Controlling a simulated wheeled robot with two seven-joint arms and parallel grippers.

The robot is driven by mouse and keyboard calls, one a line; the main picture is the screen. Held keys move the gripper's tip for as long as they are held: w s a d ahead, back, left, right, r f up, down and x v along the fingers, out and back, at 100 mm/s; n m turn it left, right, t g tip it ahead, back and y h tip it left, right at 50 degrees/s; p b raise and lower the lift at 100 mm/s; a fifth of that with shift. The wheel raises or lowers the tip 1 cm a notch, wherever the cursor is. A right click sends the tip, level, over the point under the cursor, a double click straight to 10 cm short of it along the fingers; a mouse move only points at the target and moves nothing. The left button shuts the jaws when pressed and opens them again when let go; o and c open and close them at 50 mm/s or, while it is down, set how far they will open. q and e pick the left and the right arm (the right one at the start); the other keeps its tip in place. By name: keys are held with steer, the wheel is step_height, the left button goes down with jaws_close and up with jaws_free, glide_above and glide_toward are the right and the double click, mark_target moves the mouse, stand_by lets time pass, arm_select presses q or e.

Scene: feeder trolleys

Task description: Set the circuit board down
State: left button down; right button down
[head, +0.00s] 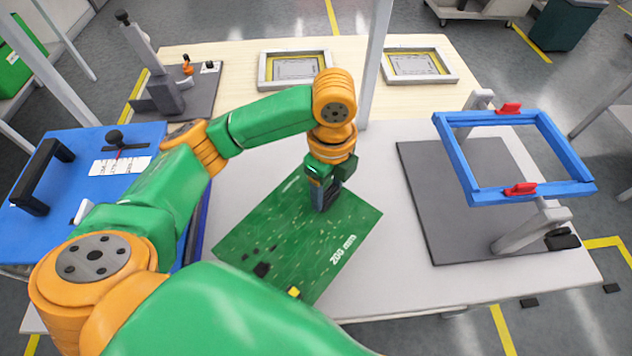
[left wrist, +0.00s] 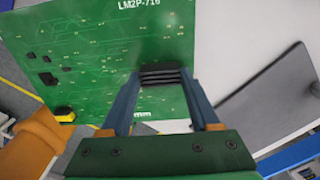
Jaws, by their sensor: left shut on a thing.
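The green circuit board (head: 285,245) is a flat sheet with dark chips, a yellow part and the lettering "200 mm". My left gripper (head: 325,203) is shut on it near its upper right part and points down at it from above. The board is over the white tabletop; I cannot tell whether it touches it. In the left wrist view the board (left wrist: 85,50) fills the upper left, and the two fingers of the left gripper (left wrist: 162,78) close around a dark block at the board. My right gripper is not in view.
A blue frame with red clips (head: 515,190) stands on a fixture with a dark grey base plate (head: 425,215) right of the board. A blue case (head: 60,215) is at the left. Two framed trays (head: 295,70) lie on the wooden top behind, past a grey post (head: 374,70).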

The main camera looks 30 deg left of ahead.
arm_select(q)
steer(key=w+a+f, duration=0.1)
steer(key=f, duration=0.1)
steer(key=w+a+f, duration=0.1)
steer(key=w+f, duration=0.1)
steer(key=w+a+f, duration=0.1)
steer(key=w+f, duration=0.1)
steer(key=shift+w+a+f, duration=0.2)
steer(key=shift+a, duration=0.15)
steer(key=shift+f, duration=1.6)
steer(key=shift+c, duration=0.6)
jaws_free()
step_height(320, 180, up, 12)
steer(key=shift+r, duration=0.1)
